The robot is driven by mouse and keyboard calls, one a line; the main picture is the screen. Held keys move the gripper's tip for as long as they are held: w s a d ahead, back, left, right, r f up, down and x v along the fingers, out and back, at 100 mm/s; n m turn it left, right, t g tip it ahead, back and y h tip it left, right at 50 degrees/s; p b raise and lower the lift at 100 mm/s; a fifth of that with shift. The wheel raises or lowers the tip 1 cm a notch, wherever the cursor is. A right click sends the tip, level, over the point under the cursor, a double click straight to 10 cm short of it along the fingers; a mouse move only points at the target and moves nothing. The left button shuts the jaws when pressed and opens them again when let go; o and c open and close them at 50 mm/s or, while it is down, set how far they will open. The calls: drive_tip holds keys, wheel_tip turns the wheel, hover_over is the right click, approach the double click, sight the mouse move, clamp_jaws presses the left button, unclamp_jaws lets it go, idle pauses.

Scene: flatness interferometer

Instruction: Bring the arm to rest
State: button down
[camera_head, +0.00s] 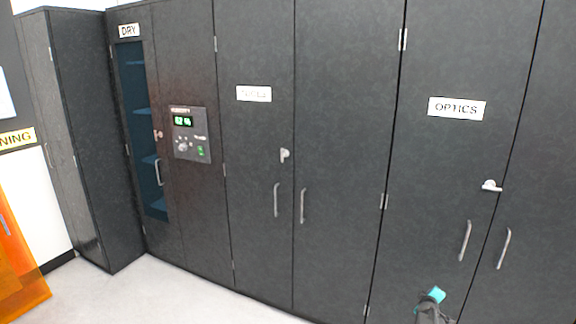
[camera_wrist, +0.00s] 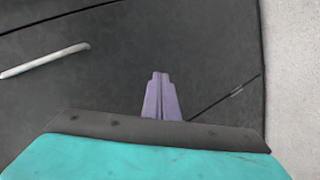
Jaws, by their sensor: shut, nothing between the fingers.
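My gripper (camera_wrist: 161,84) shows in the wrist view with its two purple fingers together and nothing between them. Beyond the fingers is a dark cabinet face with a pale bar handle at the upper left. In the head view, the teal and grey end of my arm shows at the bottom right, in front of the optics cabinet (camera_head: 421,151). The fingertips cannot be made out there. I cannot tell how far the fingers are from the cabinet.
Tall dark cabinets line the wall: a dry cabinet (camera_head: 184,229) with a glass door and control panel (camera_head: 190,134), then a middle cabinet (camera_head: 252,150). Handles and key locks stick out from the doors. Pale floor (camera_head: 150,294) is clear at the lower left, beside an orange panel (camera_head: 20,262).

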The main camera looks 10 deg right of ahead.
drive_tip(key=s+a+f+m+g+y, duration=0.1)
drive_tip(key=s+a+f+g+y, duration=0.1)
drive_tip(key=s+a+f, duration=0.65)
drive_tip(key=s+a+f+m+g+y+b, duration=0.15)
drive_tip(key=a+f, duration=0.35)
drive_tip(key=a, duration=0.9)
drive_tip(key=s+a+f+m+g+y+p, duration=0.1)
drive_tip(key=s+a+f+g+y, duration=0.15)
drive_tip(key=s+a+f, duration=0.65)
drive_tip(key=s+a+r+g+y+b, duration=0.1)
drive_tip(key=s+a+g, duration=0.8)
drive_tip(key=s+a, duration=1.7)
drive_tip(key=a+y, duration=0.1)
drive_tip(key=a, duration=0.2)
drive_tip(key=shift+s+m+y, duration=0.35)
drive_tip(key=shift+s+y, duration=0.05)
drive_tip(key=shift+r, duration=0.1)
